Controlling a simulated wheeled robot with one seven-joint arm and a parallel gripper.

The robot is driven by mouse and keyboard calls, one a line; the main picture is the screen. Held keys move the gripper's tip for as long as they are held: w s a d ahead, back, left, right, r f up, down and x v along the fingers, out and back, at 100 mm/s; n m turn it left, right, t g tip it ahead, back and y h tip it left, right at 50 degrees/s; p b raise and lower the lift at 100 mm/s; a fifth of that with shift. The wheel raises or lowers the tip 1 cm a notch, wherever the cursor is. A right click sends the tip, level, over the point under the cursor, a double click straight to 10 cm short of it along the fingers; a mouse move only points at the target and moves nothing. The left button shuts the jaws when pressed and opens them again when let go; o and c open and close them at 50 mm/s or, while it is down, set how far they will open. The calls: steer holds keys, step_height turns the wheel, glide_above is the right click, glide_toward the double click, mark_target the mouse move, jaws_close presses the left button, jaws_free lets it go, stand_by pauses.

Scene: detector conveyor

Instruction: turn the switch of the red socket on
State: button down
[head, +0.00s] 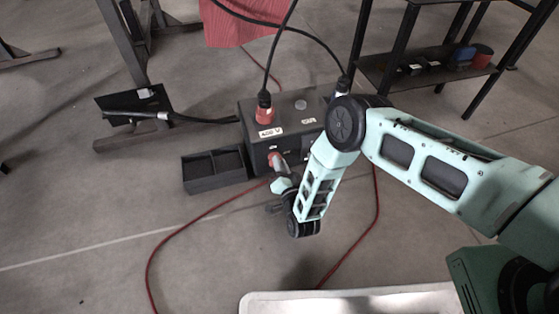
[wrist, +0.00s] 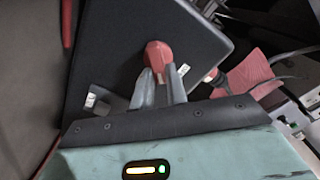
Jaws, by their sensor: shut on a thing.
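A dark power box (head: 250,113) stands on the floor in the head view. A red socket with a plug and black cable (head: 265,110) is on its top, beside a white label. A red rotary switch (head: 274,157) is on the box's front face. My gripper (head: 279,169) reaches the front face at this switch. In the wrist view the red switch knob (wrist: 158,52) sits between the fingertips of my gripper (wrist: 158,75), which are closed on it. The fingers hide part of the knob, and I cannot tell its exact turn position. The red plug (wrist: 218,80) shows at the right.
An open black tray (head: 216,185) with compartments sits left of the box. Red cables (head: 150,262) lie on the floor. A metal shelf (head: 430,62) stands behind at right, and a pale surface (head: 350,300) lies at the bottom.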

steer(key=shift+d+f+m+p, duration=0.15)
steer(key=shift+m+p, duration=0.15)
steer(key=shift+m, duration=1.2)
steer(key=shift+a+f+m+p, duration=0.1)
steer(key=shift+f+m+p, duration=0.15)
steer(key=shift+m, duration=1.25)
steer(key=shift+d+f+m+p, duration=0.1)
steer(key=shift+m+p, duration=0.2)
steer(key=shift+m, duration=1.2)
steer(key=c, duration=1.4)
jaws_free()
